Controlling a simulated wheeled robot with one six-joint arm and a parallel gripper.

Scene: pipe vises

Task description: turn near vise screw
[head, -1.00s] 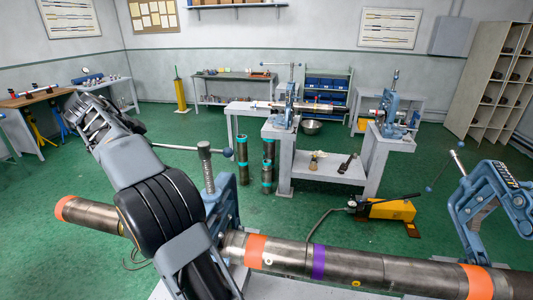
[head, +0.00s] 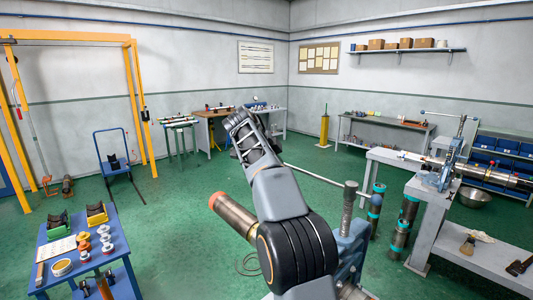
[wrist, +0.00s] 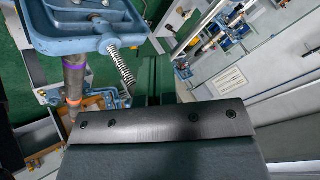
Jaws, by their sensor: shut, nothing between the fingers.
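The near vise (head: 352,235) is blue, with an upright threaded screw (head: 350,197). A long thin handle (head: 312,174) runs from the screw top toward the upper left. My arm stands in front of the vise and hides part of it and of the pipe (head: 235,217), whose end has an orange band. In the wrist view, a blue vise frame (wrist: 85,30) fills the upper left, with a coil spring (wrist: 121,68) and a pipe with purple and orange bands (wrist: 74,77). My gripper (wrist: 154,84) looks shut and empty, to the right of the spring; contact with the vise cannot be told.
A blue cart (head: 90,245) with tools stands at the left. A second vise (head: 440,175) sits on a grey bench at the right. Upright pipes (head: 405,225) stand on the floor near it. The green floor between cart and arm is mostly clear.

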